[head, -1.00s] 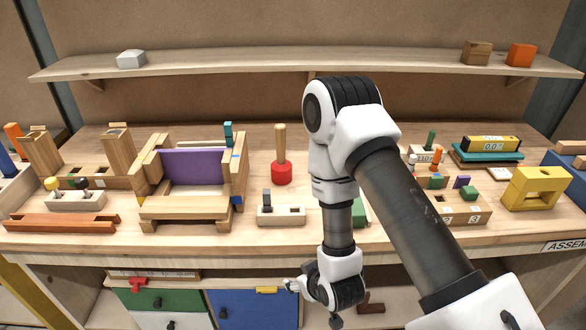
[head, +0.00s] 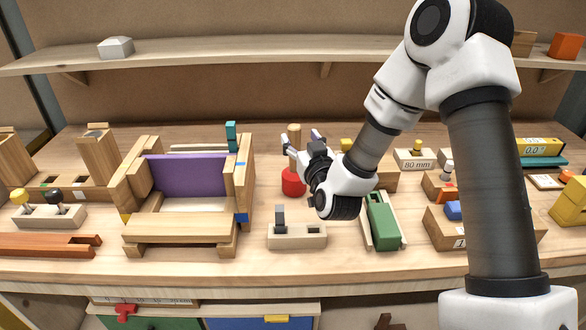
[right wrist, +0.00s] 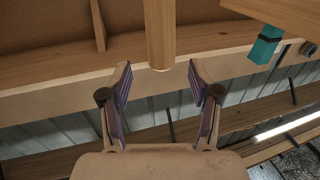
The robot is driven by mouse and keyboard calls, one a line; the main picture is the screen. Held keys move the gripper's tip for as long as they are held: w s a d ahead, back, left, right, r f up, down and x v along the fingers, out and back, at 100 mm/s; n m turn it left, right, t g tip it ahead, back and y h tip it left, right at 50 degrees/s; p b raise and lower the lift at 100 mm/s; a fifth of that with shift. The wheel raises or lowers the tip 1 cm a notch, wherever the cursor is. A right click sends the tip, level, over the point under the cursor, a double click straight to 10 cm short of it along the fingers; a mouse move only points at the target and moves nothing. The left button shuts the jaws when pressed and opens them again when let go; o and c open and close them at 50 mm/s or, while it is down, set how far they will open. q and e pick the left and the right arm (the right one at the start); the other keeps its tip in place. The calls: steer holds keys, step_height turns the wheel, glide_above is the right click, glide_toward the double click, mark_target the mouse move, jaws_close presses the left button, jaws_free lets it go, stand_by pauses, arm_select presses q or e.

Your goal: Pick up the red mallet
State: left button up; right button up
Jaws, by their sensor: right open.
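The red mallet stands upright on the bench, its red head (head: 293,183) down and its wooden handle (head: 294,133) pointing up. My right gripper (head: 303,142) is open beside the handle, at the handle's height above the red head. In the right wrist view the round wooden handle (right wrist: 160,35) comes in from the top, in line with the gap between the two open fingers (right wrist: 160,90). Its end lies near the level of the fingertips, and nothing is gripped. My right wrist hides part of the mallet's right side. My left gripper is not in view.
A wooden frame with a purple panel (head: 188,176) stands left of the mallet. A small wooden block with a grey peg (head: 297,236) is in front of it. A green piece in a tray (head: 383,222) lies to the right. A shelf (head: 250,56) runs behind.

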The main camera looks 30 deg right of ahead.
mark_target(296, 136)
steer(key=x, duration=0.3)
steer(key=p+x, duration=0.1)
steer(key=shift+w+f, duration=0.35)
steer(key=shift+w, duration=0.05)
steer(key=shift+w+f, duration=0.1)
steer(key=shift+w, duration=0.1)
steer(key=shift+s, duration=0.15)
steer(key=shift+s+r, duration=0.15)
steer(key=shift+r, duration=0.05)
steer(key=shift+c, duration=1.4)
jaws_close()
